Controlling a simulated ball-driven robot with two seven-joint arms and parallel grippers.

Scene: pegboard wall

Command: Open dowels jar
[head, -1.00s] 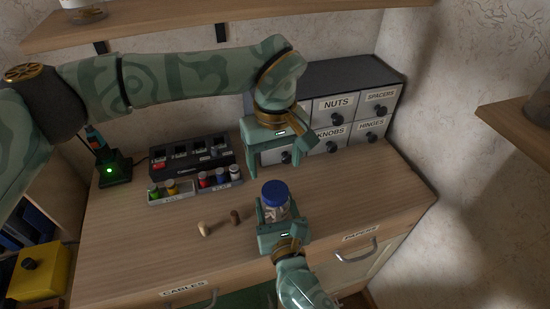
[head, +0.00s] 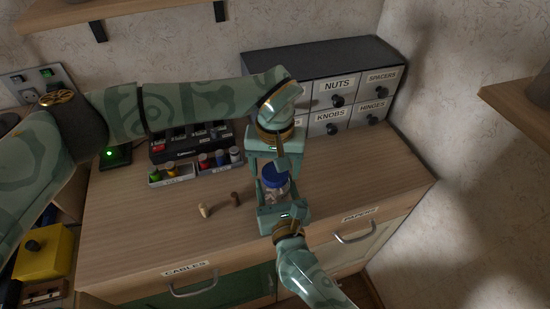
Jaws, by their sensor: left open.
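The dowels jar (head: 277,191) is a small clear jar with a blue lid (head: 275,177), upright near the front middle of the worktop. My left gripper (head: 275,171) points down over it, open, with its fingers beside the lid. It partly hides the lid. My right gripper (head: 278,199) comes in from the front and appears shut on the jar's body, one finger on each side. The jar's contents and the exact finger contact are hard to make out.
A drawer cabinet (head: 336,84) stands behind the jar. A tray of small coloured bottles (head: 194,167) and a black charger (head: 175,148) are behind left. Two small wooden pieces, one pale (head: 205,211) and one dark (head: 235,199), lie left of the jar. The worktop's right side is clear.

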